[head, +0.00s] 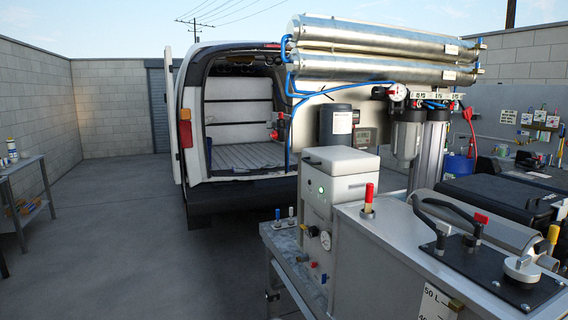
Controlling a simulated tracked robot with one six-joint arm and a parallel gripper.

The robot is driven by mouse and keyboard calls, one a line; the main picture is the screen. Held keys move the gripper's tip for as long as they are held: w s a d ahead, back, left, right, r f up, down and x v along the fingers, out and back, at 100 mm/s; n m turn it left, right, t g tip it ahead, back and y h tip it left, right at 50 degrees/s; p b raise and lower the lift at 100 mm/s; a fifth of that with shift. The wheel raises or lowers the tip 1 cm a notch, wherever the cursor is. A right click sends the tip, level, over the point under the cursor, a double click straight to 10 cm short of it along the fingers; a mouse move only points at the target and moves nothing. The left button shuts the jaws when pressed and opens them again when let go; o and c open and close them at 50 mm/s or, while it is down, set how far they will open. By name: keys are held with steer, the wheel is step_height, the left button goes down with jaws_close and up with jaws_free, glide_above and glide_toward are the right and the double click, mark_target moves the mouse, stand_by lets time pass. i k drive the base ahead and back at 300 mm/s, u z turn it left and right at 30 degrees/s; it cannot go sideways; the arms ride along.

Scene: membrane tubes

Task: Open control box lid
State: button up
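A pale grey box with a lit green button (336,190) stands near the middle of the head view, in front of the van's right rear side. I take it to be the control box, but no label on it can be read. Its lighter top cover (341,160) sits flat and looks shut. A gauge and several small knobs are on the panel below the box. Its far side and any hinge are hidden. My gripper is not in view.
A steel tank (400,245) with a red-handled valve (369,198) and a black hose stands close at the right. Two metal membrane tubes (385,45) and filter housings (407,140) are above and behind. The open van (240,185) is behind; the paved floor (120,240) at left is clear.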

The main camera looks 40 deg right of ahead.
mark_target(335, 160)
steer(key=i, duration=0.95)
steer(key=z, duration=0.1)
